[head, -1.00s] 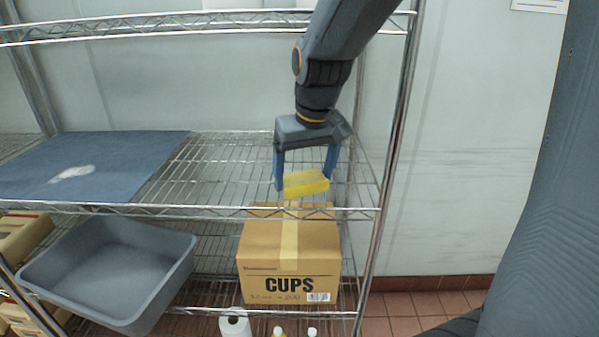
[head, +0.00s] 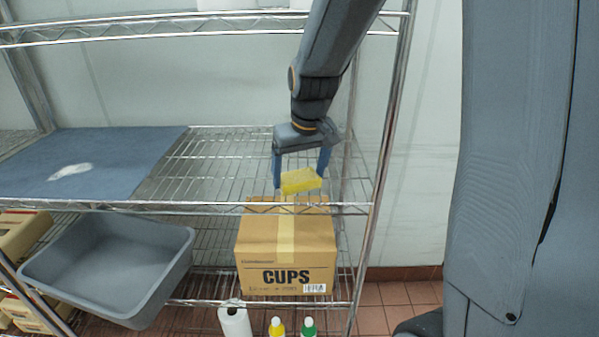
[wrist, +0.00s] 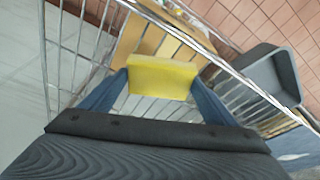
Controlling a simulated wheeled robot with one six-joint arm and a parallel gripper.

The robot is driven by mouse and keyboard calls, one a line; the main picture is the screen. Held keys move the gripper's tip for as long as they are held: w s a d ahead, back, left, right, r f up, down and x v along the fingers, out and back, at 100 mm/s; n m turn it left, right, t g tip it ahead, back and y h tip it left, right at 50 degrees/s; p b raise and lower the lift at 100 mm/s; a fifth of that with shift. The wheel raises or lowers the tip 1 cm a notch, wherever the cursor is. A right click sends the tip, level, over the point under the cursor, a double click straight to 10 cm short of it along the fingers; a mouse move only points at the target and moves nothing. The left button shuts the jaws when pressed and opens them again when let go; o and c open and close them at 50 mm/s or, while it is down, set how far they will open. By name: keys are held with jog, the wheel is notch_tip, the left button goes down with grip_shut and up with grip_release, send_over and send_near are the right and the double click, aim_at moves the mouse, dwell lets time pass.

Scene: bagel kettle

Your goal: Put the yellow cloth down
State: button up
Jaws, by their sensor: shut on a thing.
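The yellow cloth (head: 301,181) looks like a thick yellow block. It is between the blue fingers of my gripper (head: 300,176), which is shut on it. In the head view it is at the right part of the middle wire shelf (head: 215,165), near the front edge and in line with the cardboard box below. I cannot tell whether it touches the wires. In the wrist view the cloth (wrist: 162,77) spans the gap between both fingers, with shelf wires beyond it.
A blue mat (head: 120,160) with a white patch (head: 70,171) lies on the shelf's left part. Below are a grey bin (head: 105,265) and a CUPS box (head: 285,245). A paper roll (head: 234,323) and bottles (head: 277,327) stand lower. Bare wire shelf lies between mat and gripper.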

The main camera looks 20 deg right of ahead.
aim_at(301, 180)
jog(key=o, duration=1.1)
jog(key=shift+f, duration=0.1)
jog(key=shift+r, duration=0.45)
jog(key=b+v, duration=0.1)
jog(key=v, duration=0.3)
jog(key=shift+r, duration=0.15)
jog(key=s+d+b, duration=0.1)
jog(key=s+b, duration=0.2)
jog(key=s, duration=0.9)
jog(key=s+f, duration=0.1)
jog(key=f, duration=0.3)
jog(key=s+f+g, duration=0.1)
jog(key=f, duration=0.4)
jog(key=s+a+f+g, duration=0.1)
jog(key=f, duration=0.4)
jog(key=shift+s+a+f+m, duration=0.1)
jog(key=shift+s+f+m, duration=0.15)
jog(key=shift+m, duration=0.15)
